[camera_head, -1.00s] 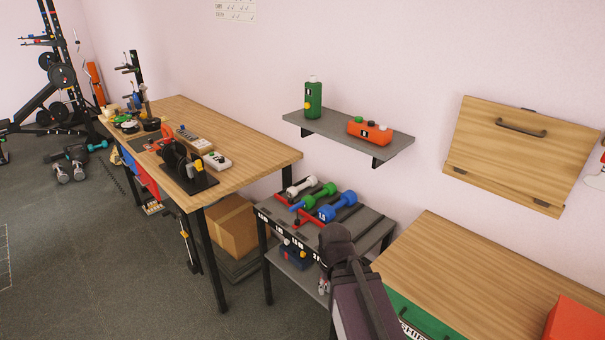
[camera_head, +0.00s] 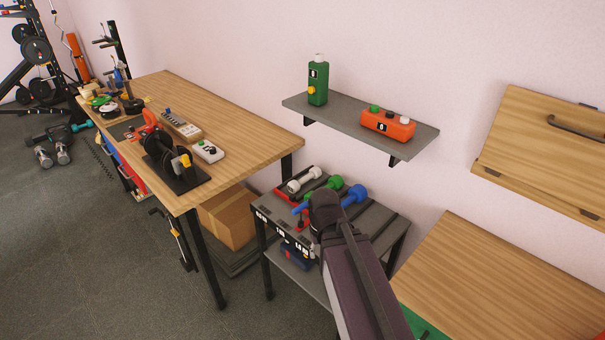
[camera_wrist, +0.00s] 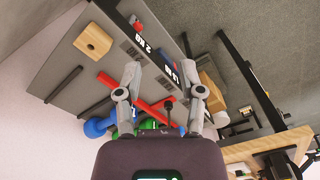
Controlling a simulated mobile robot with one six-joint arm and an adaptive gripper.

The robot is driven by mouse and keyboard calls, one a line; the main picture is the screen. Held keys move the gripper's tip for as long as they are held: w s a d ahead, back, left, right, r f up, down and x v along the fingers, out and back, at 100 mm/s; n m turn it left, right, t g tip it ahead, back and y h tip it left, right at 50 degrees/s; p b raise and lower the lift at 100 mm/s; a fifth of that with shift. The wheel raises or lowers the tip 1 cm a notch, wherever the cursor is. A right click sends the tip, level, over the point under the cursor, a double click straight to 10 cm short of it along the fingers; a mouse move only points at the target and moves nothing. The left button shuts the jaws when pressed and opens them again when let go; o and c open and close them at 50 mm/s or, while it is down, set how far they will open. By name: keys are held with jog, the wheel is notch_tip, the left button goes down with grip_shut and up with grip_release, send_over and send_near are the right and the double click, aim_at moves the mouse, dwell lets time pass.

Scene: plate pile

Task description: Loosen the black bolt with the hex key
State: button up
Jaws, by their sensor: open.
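I cannot make out the black bolt or pick out the hex key for certain in either view. A black fixture (camera_head: 168,160) with a yellow part stands on the wooden workbench (camera_head: 235,125) at the left; a holder with small upright pieces (camera_head: 180,126) is behind it, too small to read. My gripper (camera_wrist: 165,82) shows in the wrist view with its two grey fingers apart, over the grey dumbbell stand. A red bar (camera_wrist: 138,97) and a thin dark piece (camera_wrist: 169,108) show between the fingers. I cannot tell whether they touch.
The stand (camera_head: 375,233) holds white, green and blue dumbbells (camera_head: 354,194). A cardboard box (camera_head: 228,220) is under the bench. Another wooden table (camera_head: 480,275) is at right.

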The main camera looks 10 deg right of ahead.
jog(key=shift+w+a, duration=0.1)
jog(key=shift+w, duration=0.2)
jog(key=shift+w, duration=0.15)
notch_tip(320, 180, up, 7)
jog(key=m+p, duration=0.7)
jog(key=m, duration=0.4)
send_over(301, 205)
jog(key=shift+f, duration=0.2)
jog(key=shift+f+b, duration=0.2)
jog(key=shift+b, duration=0.2)
notch_tip(301, 205, down, 13)
jog(key=b, duration=1.3)
jog(key=shift+f, duration=0.2)
